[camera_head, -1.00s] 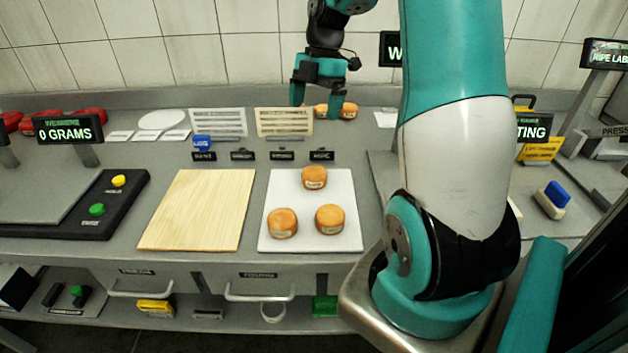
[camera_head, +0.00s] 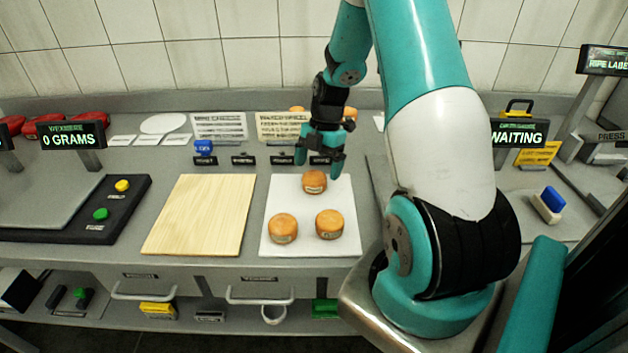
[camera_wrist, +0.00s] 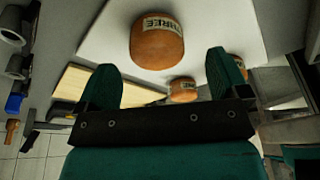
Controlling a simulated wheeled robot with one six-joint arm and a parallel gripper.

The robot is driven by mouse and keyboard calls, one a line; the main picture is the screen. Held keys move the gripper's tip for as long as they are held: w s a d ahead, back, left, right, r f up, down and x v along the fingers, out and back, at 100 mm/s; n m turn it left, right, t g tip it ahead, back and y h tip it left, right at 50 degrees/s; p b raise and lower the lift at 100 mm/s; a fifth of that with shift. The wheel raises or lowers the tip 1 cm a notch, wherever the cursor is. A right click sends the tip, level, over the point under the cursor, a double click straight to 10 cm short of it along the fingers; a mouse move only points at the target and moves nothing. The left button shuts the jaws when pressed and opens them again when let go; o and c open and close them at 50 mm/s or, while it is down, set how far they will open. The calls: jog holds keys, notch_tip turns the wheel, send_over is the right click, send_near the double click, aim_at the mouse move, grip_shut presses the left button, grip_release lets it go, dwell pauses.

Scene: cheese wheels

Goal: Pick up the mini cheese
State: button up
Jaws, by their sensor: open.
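Three small orange-brown mini cheeses with pale labels sit on a white board: one at the back (camera_head: 314,182), one at the front left (camera_head: 283,228) and one at the front right (camera_head: 329,224). The white board (camera_head: 305,206) lies on the grey counter. My gripper (camera_head: 319,168) is open and empty, above the board's back edge near the back cheese. In the wrist view, a cheese (camera_wrist: 157,42) with a label reading "THREE" lies ahead of the two spread teal fingers (camera_wrist: 168,85). Two other cheeses show partly near and behind the fingers.
A wooden board (camera_head: 200,215) lies left of the white board. A scale with a "0 GRAMS" display (camera_head: 70,135) stands further left. More cheeses (camera_head: 350,113) are at the back, partly hidden by my arm. Small black label stands (camera_head: 282,160) line the counter behind the boards.

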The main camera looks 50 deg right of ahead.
aim_at(315, 175)
jog(key=p+x, duration=0.1)
jog(key=x, duration=0.3)
jog(key=shift+w+a+f, duration=0.15)
jog(key=c, duration=1)
